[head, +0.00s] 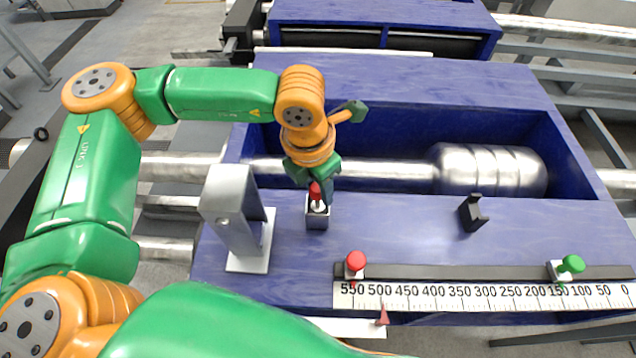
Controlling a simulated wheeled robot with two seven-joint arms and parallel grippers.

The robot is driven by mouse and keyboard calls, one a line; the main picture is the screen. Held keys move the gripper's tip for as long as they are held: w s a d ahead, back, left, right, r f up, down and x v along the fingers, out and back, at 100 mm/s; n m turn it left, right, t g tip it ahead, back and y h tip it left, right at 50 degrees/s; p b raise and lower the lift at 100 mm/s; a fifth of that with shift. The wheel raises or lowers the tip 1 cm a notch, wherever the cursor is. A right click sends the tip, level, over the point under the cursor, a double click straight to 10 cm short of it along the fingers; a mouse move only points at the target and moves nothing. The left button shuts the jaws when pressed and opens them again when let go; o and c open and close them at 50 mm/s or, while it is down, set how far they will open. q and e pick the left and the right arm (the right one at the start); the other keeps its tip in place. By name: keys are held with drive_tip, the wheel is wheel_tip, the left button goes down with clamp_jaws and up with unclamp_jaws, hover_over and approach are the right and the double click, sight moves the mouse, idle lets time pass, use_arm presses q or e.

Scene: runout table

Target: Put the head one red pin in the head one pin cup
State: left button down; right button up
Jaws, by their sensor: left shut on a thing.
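My left gripper (316,183) points down over the blue table and is shut on the red pin (316,192). The red pin shows its red upper part and a pale lower part just below the fingers. The fingers hide part of the pin. My right gripper is not in view.
A grey metal bracket (240,222) stands close left of the cup. A ruler (480,295) runs along the front, with a red knob (355,260) and a green knob (571,264) on its rail. A black holder (473,213) stands right. Behind is a recess with a metal roller (490,170).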

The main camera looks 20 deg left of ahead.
use_arm(q)
drive_tip(key=shift+f, duration=0.2)
drive_tip(key=c, duration=0.5)
unclamp_jaws()
drive_tip(key=shift+r, duration=0.6)
wheel_tip(320, 180, up, 11)
drive_tip(key=s+b, duration=0.1)
drive_tip(key=shift+s+a+b, duration=0.2)
drive_tip(key=shift+a+b, duration=0.15)
drive_tip(key=shift+b, duration=0.05)
